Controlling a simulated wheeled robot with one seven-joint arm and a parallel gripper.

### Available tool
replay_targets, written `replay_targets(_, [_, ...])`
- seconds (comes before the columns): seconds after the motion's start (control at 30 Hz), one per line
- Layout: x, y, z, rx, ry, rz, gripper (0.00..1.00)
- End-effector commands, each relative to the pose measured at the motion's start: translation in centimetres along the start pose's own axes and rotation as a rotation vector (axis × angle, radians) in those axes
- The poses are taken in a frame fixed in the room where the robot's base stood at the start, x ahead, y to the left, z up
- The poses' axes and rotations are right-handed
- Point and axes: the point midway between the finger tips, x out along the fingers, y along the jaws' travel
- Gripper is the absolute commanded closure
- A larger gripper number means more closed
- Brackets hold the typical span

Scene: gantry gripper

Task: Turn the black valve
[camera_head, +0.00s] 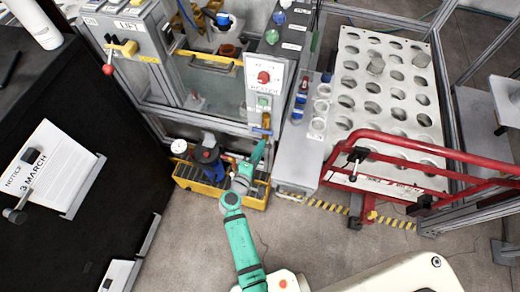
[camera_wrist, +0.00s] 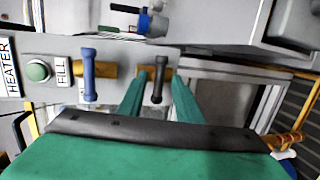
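The black valve (camera_wrist: 158,82) shows in the wrist view as a short upright handle on a brass stem, set on a grey panel. My gripper (camera_wrist: 158,90) is open, with one green finger on each side of the black handle. I cannot tell whether either finger touches it. A similar blue valve handle (camera_wrist: 90,75) is just left of my left finger. In the head view my gripper (camera_head: 259,150) is low at the front of the control panel, below the brass fitting (camera_head: 266,120). The black handle is not clear in that view.
A green button (camera_wrist: 38,71) sits left of the valves, beside HEATER and FILL labels. In the head view, a yellow tray (camera_head: 196,186) of tools is left of my gripper. A red barrier (camera_head: 440,150) and a perforated white table (camera_head: 385,100) stand right.

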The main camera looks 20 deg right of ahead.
Motion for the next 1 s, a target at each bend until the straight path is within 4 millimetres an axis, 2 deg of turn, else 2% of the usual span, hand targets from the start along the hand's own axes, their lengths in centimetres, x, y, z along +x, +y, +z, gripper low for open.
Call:
replay_targets(0.23, [0.0, 0.1, -0.1, 0.000, 0.001, 0.001, 0.69])
replay_targets(0.37, [-0.9, 0.0, -0.1, -0.001, 0.002, 0.001, 0.69])
replay_targets(0.8, [-8.5, 0.0, 0.0, -0.001, 0.002, 0.000, 0.69])
replay_targets(1.0, [-10.4, 0.0, 0.0, 0.000, 0.001, 0.000, 0.69])
